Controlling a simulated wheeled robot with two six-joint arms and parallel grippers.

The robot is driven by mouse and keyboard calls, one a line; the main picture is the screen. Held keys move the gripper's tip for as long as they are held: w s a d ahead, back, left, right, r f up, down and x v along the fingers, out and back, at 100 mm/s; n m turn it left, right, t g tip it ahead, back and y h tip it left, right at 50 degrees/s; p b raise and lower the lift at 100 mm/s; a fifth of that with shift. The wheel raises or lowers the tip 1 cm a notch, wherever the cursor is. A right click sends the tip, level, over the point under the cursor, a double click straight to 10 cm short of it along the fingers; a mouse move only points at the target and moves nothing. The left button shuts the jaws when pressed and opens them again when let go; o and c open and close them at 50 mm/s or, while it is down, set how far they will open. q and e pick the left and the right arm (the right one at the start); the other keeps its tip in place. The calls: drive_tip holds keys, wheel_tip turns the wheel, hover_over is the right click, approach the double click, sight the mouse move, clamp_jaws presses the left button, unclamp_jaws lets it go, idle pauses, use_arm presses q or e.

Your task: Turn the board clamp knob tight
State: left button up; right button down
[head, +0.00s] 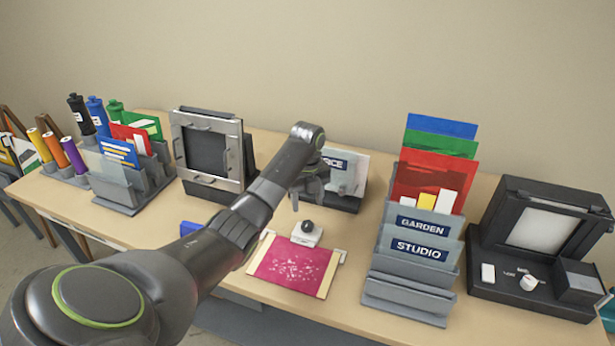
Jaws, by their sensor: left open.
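The board clamp (305,239) is a small white block at the back edge of a board (292,268) with a magenta, pale-speckled face. A round dark knob (307,226) sits on top of the clamp. My left gripper (309,203) points down just behind and above the knob, apart from it as far as I can tell. Its jaws are open and look empty. They are small and partly hidden by my own wrist. My right gripper is out of view.
A grey rack with GARDEN and STUDIO cards (418,250) stands right of the board. A framed grey press (208,150) and a card stand (345,180) are behind. A black machine (540,240) is at far right. A card rack with bottles (125,175) is at left.

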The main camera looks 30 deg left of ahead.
use_arm(q)
wheel_tip(320, 180, up, 9)
drive_tip(key=p, duration=0.3)
drive_tip(key=shift+r+p, duration=0.2)
drive_tip(key=shift+p, duration=0.15)
drive_tip(key=shift+f, duration=0.1)
